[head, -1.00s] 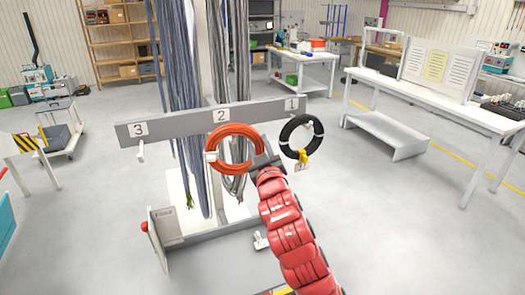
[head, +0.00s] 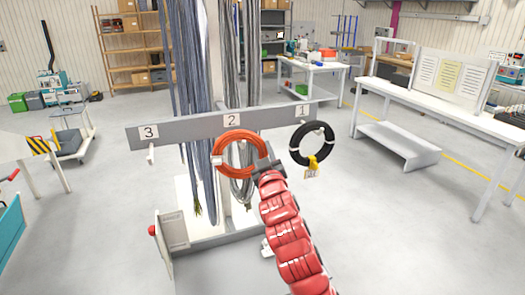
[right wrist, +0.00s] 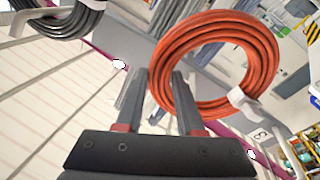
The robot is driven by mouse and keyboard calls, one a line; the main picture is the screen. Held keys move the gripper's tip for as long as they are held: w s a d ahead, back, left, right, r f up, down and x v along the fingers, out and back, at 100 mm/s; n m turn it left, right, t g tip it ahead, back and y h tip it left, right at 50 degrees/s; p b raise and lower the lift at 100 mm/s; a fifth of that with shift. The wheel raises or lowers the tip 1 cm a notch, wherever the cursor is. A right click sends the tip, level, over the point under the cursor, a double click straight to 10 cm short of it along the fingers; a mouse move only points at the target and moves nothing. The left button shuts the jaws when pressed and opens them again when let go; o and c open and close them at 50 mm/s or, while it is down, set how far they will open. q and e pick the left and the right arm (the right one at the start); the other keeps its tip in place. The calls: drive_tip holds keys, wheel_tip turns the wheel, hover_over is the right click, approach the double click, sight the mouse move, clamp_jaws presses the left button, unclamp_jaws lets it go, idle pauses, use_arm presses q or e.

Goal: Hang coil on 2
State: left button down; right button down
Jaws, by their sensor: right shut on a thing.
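An orange coil (head: 221,147) with a white tie is held upright in front of the numbered board (head: 190,130), just below the label 2 (head: 232,121). My right gripper (head: 268,168) is shut on the coil's right side. In the right wrist view the coil (right wrist: 262,62) stands at the fingers (right wrist: 158,95). Two white peg tips show there, one left of the coil (right wrist: 119,64) and one near the label 3 (right wrist: 251,154). In the head view I cannot make out a peg inside the ring. My left gripper is not in view.
A black coil (head: 297,146) with a yellow tag hangs under label 1; part of it shows in the right wrist view (right wrist: 60,27). Peg 3 (head: 151,155) is bare. A white bench (head: 440,105) is at right.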

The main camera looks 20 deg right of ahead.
drive_tip(key=shift+c, duration=2.2)
unclamp_jaws()
drive_tip(key=shift+o, duration=0.2)
drive_tip(key=o, duration=0.4)
